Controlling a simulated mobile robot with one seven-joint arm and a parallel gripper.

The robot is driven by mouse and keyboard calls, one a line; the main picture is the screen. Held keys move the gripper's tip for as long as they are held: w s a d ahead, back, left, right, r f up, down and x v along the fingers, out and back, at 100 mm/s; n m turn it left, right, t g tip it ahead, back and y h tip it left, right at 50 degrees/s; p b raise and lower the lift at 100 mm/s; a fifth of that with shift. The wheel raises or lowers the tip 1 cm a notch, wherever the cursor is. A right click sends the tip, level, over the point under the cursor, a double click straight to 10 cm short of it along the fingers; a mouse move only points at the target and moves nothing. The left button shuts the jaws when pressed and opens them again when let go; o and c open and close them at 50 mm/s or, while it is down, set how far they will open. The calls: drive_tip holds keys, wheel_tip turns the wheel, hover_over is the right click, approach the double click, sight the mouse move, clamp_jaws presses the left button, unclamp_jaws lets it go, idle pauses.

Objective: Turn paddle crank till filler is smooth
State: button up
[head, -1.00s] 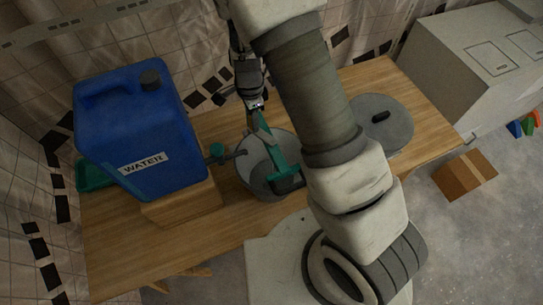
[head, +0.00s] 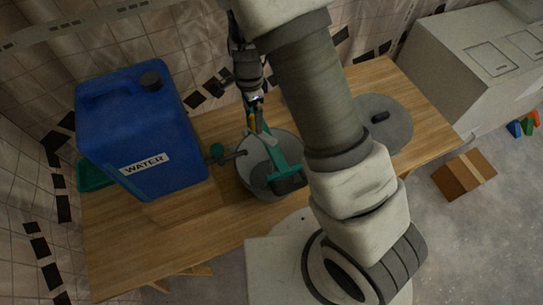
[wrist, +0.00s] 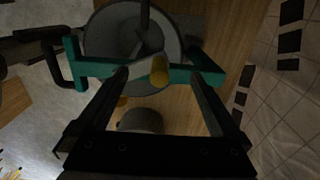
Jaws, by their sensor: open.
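A grey bucket (head: 256,188) stands on the wooden table, with a teal bracket (head: 284,160) across its top. The wrist view shows the bucket (wrist: 103,38) and the teal bar (wrist: 95,70) from above. A pale crank arm (wrist: 140,66) with a yellow knob (wrist: 160,70) sits over the bar. A dark shaft goes down into the bucket. My gripper (head: 255,112) is over the bucket's far rim, near the yellow knob (head: 250,122). In the wrist view the fingers (wrist: 159,76) are open, one on each side of the knob; contact cannot be told. The filler's surface is unclear.
A blue water canister (head: 140,130) stands on a wooden block at the left, beside a teal-ended clamp handle (head: 217,152). A round grey lid (head: 385,118) lies at the right, partly behind my arm. A cardboard box (head: 465,175) is on the floor. The table's front left is clear.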

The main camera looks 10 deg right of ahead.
drive_tip(key=shift+r, duration=2.95)
drive_tip(key=shift+r, duration=0.1)
drive_tip(key=shift+d+r, duration=0.15)
drive_tip(key=shift+r, duration=0.15)
drive_tip(key=s+d+r+n+t+b, duration=0.2)
drive_tip(key=s+d+r+n, duration=0.4)
drive_tip(key=s, duration=0.3)
drive_tip(key=s+d+r+n+t+b, duration=0.3)
drive_tip(key=s+d+r+n+b, duration=0.2)
drive_tip(key=s+r+n, duration=0.3)
drive_tip(key=shift+s+d+r+n+t, duration=0.35)
drive_tip(key=shift+s+d+r, duration=0.25)
drive_tip(key=shift+s, duration=0.25)
